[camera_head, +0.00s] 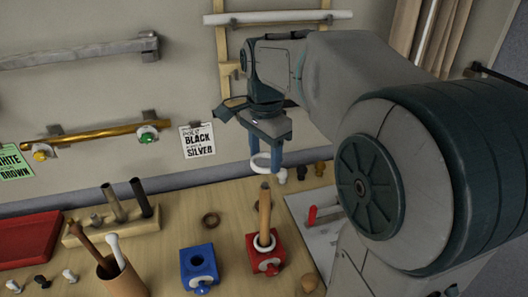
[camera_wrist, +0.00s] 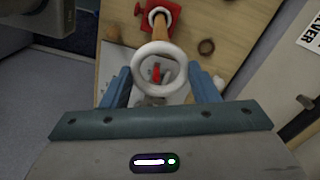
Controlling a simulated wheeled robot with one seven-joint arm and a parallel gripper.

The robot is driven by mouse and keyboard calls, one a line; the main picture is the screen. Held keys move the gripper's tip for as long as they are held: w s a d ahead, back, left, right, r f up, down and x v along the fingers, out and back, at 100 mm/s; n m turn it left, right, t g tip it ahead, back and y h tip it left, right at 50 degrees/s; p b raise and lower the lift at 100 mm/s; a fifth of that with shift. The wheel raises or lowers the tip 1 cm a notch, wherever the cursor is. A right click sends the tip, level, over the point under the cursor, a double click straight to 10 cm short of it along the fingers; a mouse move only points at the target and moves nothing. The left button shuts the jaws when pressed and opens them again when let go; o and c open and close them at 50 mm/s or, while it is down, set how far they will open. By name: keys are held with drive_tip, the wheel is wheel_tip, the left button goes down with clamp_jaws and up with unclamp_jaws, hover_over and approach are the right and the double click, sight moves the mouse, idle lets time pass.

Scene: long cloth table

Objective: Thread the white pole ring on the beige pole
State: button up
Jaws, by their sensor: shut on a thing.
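My gripper (camera_head: 267,163) has blue fingers closed on a white pole ring (camera_head: 254,162). The ring is held above and slightly behind the beige pole in the head view, clear of its tip. The beige pole (camera_head: 264,212) stands upright in a red block (camera_head: 266,261). A second white ring (camera_head: 256,243) lies around the pole's foot. In the wrist view the held ring (camera_wrist: 137,66) sits between the fingers (camera_wrist: 160,82). The red block (camera_wrist: 145,10) with the ringed pole foot shows beyond it at the top.
A blue block (camera_head: 199,266) stands left of the red block. A brown cup (camera_head: 120,284) with sticks, a wooden rack (camera_head: 110,231) of poles and a red tray (camera_head: 28,240) are farther left. A brown ring (camera_head: 211,219) lies on the table. A grey board (camera_head: 300,208) lies at right.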

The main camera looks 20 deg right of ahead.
sight(265, 184)
drive_tip(key=shift+f+b, duration=3.25)
drive_tip(key=shift+f, duration=1.25)
drive_tip(key=o, duration=1)
drive_tip(key=shift+o, duration=0.2)
wheel_tip(265, 184, up, 14)
drive_tip(key=shift+f, duration=0.1)
